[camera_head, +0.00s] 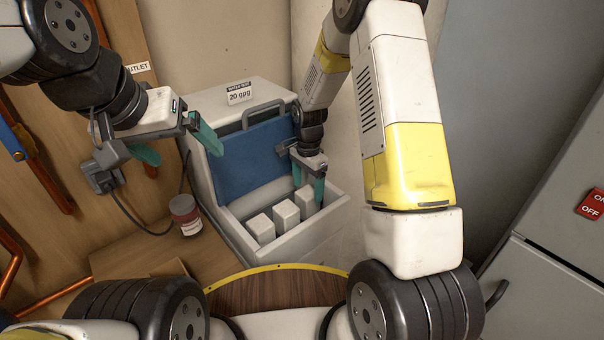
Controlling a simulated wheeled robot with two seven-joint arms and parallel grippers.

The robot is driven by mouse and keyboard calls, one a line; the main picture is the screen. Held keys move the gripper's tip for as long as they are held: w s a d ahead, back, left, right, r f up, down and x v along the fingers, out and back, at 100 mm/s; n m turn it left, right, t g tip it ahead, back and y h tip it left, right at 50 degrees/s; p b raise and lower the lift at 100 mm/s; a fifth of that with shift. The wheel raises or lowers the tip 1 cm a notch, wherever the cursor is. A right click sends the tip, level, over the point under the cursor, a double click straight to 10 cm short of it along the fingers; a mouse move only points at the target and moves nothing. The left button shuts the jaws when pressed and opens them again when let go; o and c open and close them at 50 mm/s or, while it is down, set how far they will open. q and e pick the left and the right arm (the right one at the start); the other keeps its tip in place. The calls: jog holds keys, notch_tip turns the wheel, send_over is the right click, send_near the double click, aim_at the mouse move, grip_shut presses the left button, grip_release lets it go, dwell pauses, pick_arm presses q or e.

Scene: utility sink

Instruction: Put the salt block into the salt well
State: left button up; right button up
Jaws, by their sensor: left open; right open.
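The salt well (238,238) is the open, light grey box at the front of the water softener. Its blue lid (250,155) stands raised behind it. Three white salt blocks stand in a row inside: a left one (261,229), a middle one (286,215) and a right one (304,203). My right gripper (308,191) is open, pointing down into the well at the right block. Its fingers overlap that block in the picture; I cannot tell whether they touch it. My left gripper (188,157) is open and empty, left of the softener and above the jar.
A jar with a dark red lid (186,213) stands left of the well, near a dark cable (135,217). Copper pipes (12,262) run at far left. A grey cabinet (545,260) with a red switch plate (592,204) is at right.

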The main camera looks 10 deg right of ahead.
notch_tip(320, 180, up, 11)
jog(key=s+d+r+n+t+y, duration=0.1)
jog(key=s+r+n+t, duration=0.15)
jog(key=s+r, duration=0.35)
jog(key=s+d+r+n+t, duration=0.1)
jog(key=s+d+r+n, duration=0.2)
jog(key=r, duration=0.6)
jog(key=s+r+n+t, duration=0.1)
jog(key=s+r+n, duration=0.1)
jog(key=s, duration=0.5)
jog(key=s+r+n+t+y, duration=0.1)
jog(key=s+r+n, duration=0.1)
jog(key=s+n, duration=0.2)
jog(key=shift+s+r+t, duration=0.35)
jog(key=shift+s, duration=1.55)
jog(key=shift+d, duration=0.1)
